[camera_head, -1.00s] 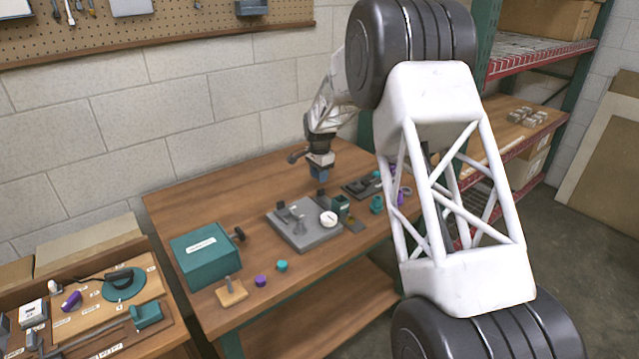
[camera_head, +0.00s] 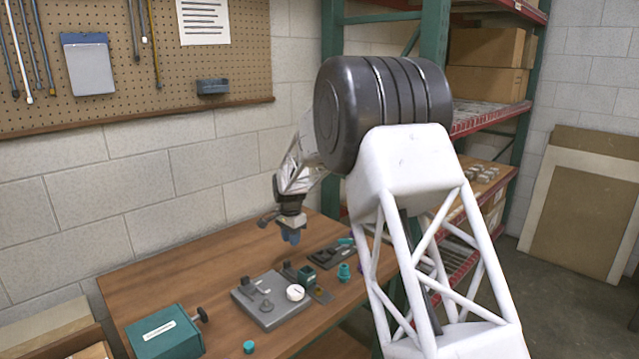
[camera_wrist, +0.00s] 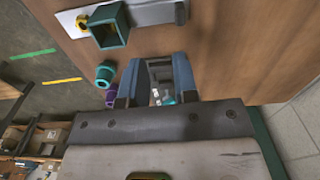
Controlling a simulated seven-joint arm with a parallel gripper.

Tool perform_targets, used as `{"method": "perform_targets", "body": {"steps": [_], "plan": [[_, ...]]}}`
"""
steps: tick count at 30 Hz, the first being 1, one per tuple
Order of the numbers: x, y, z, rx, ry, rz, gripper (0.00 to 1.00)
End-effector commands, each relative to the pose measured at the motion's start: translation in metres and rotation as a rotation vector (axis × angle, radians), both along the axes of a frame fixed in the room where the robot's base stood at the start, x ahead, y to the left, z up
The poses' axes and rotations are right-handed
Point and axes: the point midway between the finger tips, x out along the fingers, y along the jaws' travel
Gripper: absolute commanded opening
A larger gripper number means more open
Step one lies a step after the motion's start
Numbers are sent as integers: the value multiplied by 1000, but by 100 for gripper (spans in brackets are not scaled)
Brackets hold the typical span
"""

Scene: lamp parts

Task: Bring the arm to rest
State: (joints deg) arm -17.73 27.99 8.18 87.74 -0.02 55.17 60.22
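My gripper (camera_head: 290,236) hangs over the back of the wooden table (camera_head: 205,268), pointing down and clear of the parts. Its two blue fingers (camera_wrist: 164,78) stand apart in the wrist view with nothing held between them. The arm is bent, with its large white lattice link and dark joint filling the right of the head view.
On the table are a grey fixture plate (camera_head: 270,312), a teal box (camera_head: 165,333), a dark tray (camera_head: 332,255) and small teal parts (camera_head: 344,272). The wrist view shows a teal square socket (camera_wrist: 108,25) and a purple part (camera_wrist: 111,96). Shelving (camera_head: 433,50) stands right.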

Motion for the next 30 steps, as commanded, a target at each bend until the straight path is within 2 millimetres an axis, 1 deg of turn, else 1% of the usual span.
{"method": "perform_targets", "body": {"steps": [1, 3, 8, 12, 17, 21, 26, 30], "plan": [[-7, -8, 12, 2, -6, 8, 28], [-18, -18, 25, 2, -11, 26, 28], [-44, -44, 54, 3, -23, 67, 28], [-69, -65, 79, 4, -34, 104, 28], [-99, -89, 103, 3, -46, 144, 28], [-128, -109, 122, 2, -57, 181, 28], [-161, -131, 142, -1, -70, 222, 28], [-191, -149, 157, -4, -81, 259, 28]]}}
